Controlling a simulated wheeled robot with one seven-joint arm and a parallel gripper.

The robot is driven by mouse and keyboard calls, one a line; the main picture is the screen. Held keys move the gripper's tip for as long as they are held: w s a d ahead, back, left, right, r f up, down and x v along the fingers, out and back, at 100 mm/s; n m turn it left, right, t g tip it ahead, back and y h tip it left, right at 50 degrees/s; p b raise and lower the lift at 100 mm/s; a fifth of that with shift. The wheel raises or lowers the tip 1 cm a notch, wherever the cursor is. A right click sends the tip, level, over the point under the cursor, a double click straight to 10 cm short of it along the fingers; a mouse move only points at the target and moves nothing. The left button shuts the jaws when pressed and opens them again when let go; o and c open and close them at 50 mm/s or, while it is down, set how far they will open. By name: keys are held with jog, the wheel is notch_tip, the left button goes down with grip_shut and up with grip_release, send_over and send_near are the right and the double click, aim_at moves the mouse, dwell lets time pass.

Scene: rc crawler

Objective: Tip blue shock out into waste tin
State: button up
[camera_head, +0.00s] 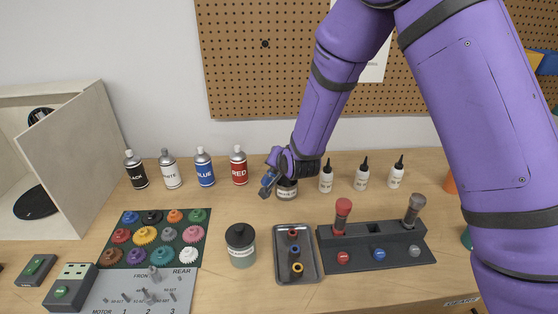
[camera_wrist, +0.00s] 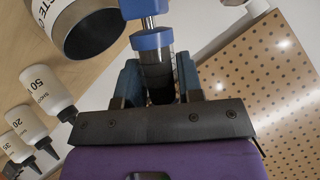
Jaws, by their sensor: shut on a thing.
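My gripper (camera_head: 272,176) is shut on the blue shock (camera_head: 266,187), just left of the waste tin (camera_head: 288,192). In the wrist view the shock (camera_wrist: 152,45) stands out between the fingers (camera_wrist: 158,85), with a blue end, a bright rod, a blue collar and a partly dark body. The waste tin (camera_wrist: 68,50) is beside the shock at upper left, its dark open mouth showing and its label partly cut off. The shock appears tilted in the head view. I see no liquid running from it. The gripper hides part of the tin in the head view.
A black stand (camera_head: 378,256) holds a red shock (camera_head: 342,218) and a grey shock (camera_head: 412,212). Three white bottles (camera_head: 361,180) stand right of the tin, spray cans (camera_head: 204,171) left. A tray (camera_head: 308,272) with rings and a dark-lidded jar (camera_head: 240,246) are in front.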

aim_at(276, 171)
jog(key=y, duration=0.1)
jog(key=f+m+y, duration=0.1)
jog(key=a+f+m+g, duration=0.1)
jog(key=shift+s+f+y, duration=0.1)
jog(key=shift+s+y, duration=0.15)
jog(key=shift+y, duration=0.15)
jog(key=shift+s+a+f+m+g+y, duration=0.1)
jog(key=shift+f+m+g+y, duration=0.15)
jog(key=shift+m+y, duration=0.2)
jog(key=shift+a+f+m+g+y, duration=0.1)
jog(key=shift+f+m+g+y, duration=0.15)
jog(key=shift+m+y, duration=0.15)
jog(key=shift+a+r+m+g+y, duration=0.15)
jog(key=shift+m+g+y, duration=0.15)
jog(key=shift+m+y, duration=0.85)
jog(key=shift+r+m+y, duration=0.3)
jog(key=shift+m+y, duration=0.4)
jog(key=shift+y, duration=0.15)
jog(key=shift+r+m+y, duration=0.25)
jog(key=shift+m+y, duration=0.45)
jog(key=shift+y, duration=0.15)
dwell(0.7)
jog(key=shift+s+a+n+h, duration=0.1)
jog(key=shift+s+n+h, duration=0.05)
jog(key=shift+n+h, duration=1.05)
jog(key=shift+s+f+n+h, duration=0.1)
jog(key=shift+n+h, duration=0.7)
jog(key=shift+h, duration=0.4)
